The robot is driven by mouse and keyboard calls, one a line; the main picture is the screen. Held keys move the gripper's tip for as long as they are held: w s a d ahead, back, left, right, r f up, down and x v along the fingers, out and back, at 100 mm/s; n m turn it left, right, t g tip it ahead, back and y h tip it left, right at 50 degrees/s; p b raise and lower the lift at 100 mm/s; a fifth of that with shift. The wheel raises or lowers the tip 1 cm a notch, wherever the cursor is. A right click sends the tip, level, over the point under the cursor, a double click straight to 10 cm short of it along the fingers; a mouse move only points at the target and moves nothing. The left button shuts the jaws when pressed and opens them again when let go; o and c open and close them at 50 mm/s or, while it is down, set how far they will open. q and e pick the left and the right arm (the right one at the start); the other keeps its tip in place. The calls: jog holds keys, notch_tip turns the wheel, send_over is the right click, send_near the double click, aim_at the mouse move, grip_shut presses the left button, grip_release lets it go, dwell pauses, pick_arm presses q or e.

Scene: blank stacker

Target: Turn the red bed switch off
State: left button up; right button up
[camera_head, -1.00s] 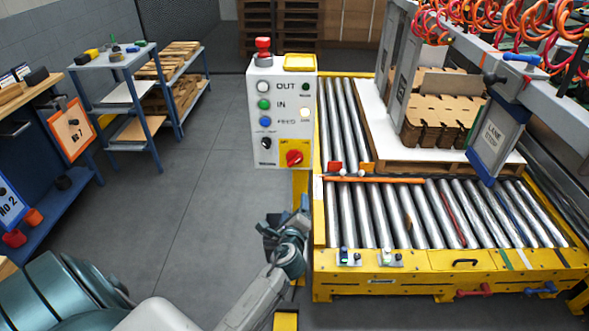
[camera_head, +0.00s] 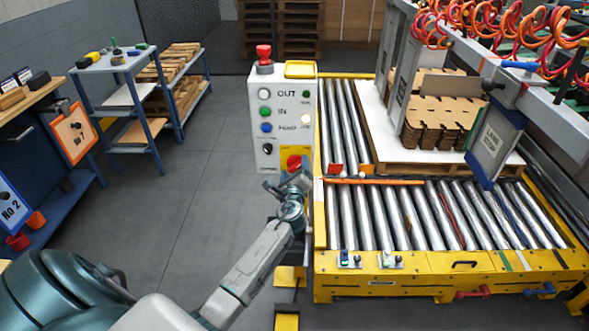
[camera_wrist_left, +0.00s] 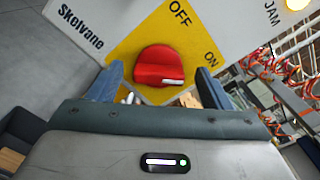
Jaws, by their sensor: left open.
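The red bed switch (camera_head: 294,163) is a rotary knob on a yellow plate (camera_head: 300,153) at the lower right of the white control box. In the left wrist view the red knob (camera_wrist_left: 158,66) sits between OFF and ON lettering, with a pale mark on its edge toward the ON side. My left gripper (camera_head: 297,178) is just below the knob and partly covers the plate's lower part. In the left wrist view its two blue fingers (camera_wrist_left: 160,88) are open on either side of the knob, with no visible contact. My right gripper is not in view.
The yellow-framed roller conveyor (camera_head: 400,215) stands close to the right of my left arm. Floor (camera_head: 190,210) to the left is clear.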

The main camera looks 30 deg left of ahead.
pick_arm(q)
jog(key=shift+a, duration=0.1)
jog(key=shift+c, duration=0.2)
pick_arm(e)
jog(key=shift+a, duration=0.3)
